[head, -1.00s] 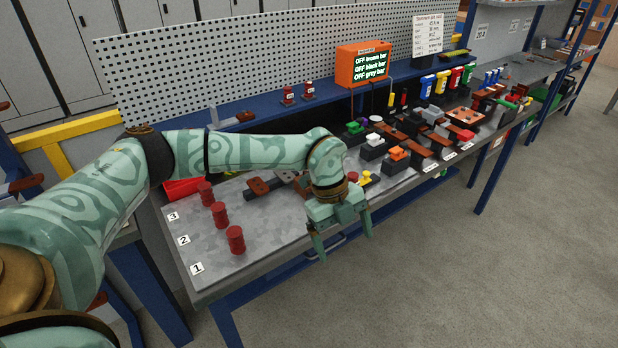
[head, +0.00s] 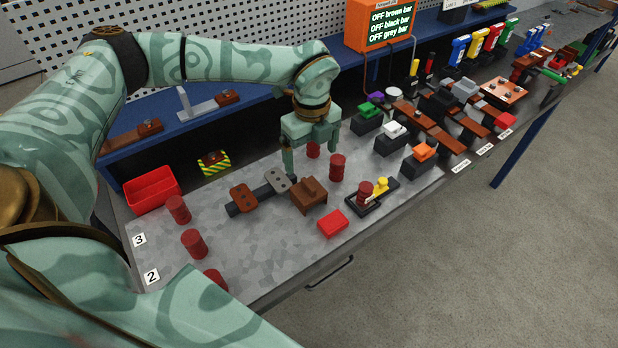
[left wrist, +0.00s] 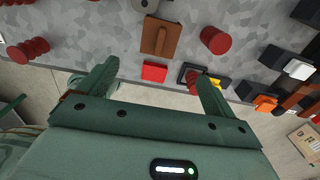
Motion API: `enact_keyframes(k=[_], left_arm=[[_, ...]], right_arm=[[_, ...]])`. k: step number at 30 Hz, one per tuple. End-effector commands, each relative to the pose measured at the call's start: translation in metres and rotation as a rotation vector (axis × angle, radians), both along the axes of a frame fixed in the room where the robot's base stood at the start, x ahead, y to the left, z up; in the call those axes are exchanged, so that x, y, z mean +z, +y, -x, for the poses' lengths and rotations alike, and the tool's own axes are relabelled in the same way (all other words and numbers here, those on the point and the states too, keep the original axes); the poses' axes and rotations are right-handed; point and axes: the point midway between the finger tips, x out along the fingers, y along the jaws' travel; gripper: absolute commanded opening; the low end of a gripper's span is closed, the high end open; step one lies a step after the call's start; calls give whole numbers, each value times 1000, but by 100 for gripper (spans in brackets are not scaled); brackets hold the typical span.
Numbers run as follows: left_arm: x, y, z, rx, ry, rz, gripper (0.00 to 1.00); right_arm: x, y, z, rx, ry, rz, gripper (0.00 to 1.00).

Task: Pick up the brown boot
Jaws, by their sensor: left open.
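The brown boot (head: 309,196) looks like a small brown block with a raised ridge. It sits on the grey bench top (head: 270,238), right of a black bar with brown and grey end plates (head: 262,193). My left gripper (head: 311,158) is open and empty, fingers pointing down, above the bench and behind the boot in the head view. In the left wrist view the boot (left wrist: 160,37) lies ahead of and between the open fingers (left wrist: 157,70), apart from both. My right gripper is not in view.
Red cylinders (head: 338,167) stand close to the boot, with several more along the left side (head: 194,243). A red block (head: 333,223) and a black tray with a yellow knob (head: 372,197) lie in front. A red bin (head: 152,188) stands at the back left.

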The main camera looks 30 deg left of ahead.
Motion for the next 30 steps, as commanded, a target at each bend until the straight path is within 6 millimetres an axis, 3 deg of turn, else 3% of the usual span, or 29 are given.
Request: enact_keyframes(k=[9,17,24,30], left_arm=[[-77,-1,1,-2,4,1,91],[-102,0,0,-1,1,1,91],[-141,3,-1,-2,3,1,91],[-150,3,-1,-2,1,1,91]], right_arm=[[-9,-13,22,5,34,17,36],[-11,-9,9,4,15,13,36],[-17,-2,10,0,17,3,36],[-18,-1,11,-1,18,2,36]])
